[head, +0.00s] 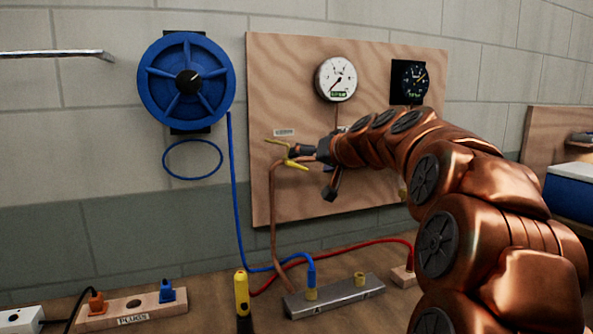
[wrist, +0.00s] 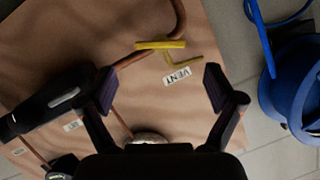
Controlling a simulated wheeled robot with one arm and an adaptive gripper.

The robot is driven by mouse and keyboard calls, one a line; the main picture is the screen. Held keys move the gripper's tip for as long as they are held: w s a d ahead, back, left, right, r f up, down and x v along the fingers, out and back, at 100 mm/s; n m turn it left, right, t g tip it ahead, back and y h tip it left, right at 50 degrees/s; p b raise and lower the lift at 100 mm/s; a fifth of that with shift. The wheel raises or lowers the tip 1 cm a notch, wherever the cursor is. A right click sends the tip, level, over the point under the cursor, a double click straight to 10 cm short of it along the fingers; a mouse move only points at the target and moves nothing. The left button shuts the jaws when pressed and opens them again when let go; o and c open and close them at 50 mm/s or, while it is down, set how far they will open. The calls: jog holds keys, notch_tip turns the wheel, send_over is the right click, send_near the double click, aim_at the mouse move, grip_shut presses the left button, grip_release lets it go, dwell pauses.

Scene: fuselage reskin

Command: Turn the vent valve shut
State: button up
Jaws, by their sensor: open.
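The yellow vent valve handle (head: 297,165) is on the wooden board, at the top of a copper pipe (head: 273,205). It shows as a yellow bar across the pipe in the wrist view (wrist: 160,44). A thin yellow L-shaped piece (wrist: 187,68) lies beside it, near the VENT label (wrist: 177,78). My gripper (head: 308,153) is at the board, close to the handle. In the wrist view my gripper (wrist: 160,90) has its fingers wide apart with nothing between them but board. The handle is beyond the fingertips. I cannot tell if it touches anything.
A blue hose reel (head: 188,83) hangs on the wall to the left. A white gauge (head: 336,79) and a dark gauge (head: 409,80) sit on the board. Below are a metal manifold block (head: 335,297), a yellow tool (head: 242,293), red and blue hoses, and a plug rack (head: 130,309).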

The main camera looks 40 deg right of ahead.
aim_at(297, 165)
jog(key=shift+p+x, duration=0.3)
jog(key=shift+x, duration=3.2)
jog(key=c, duration=1.2)
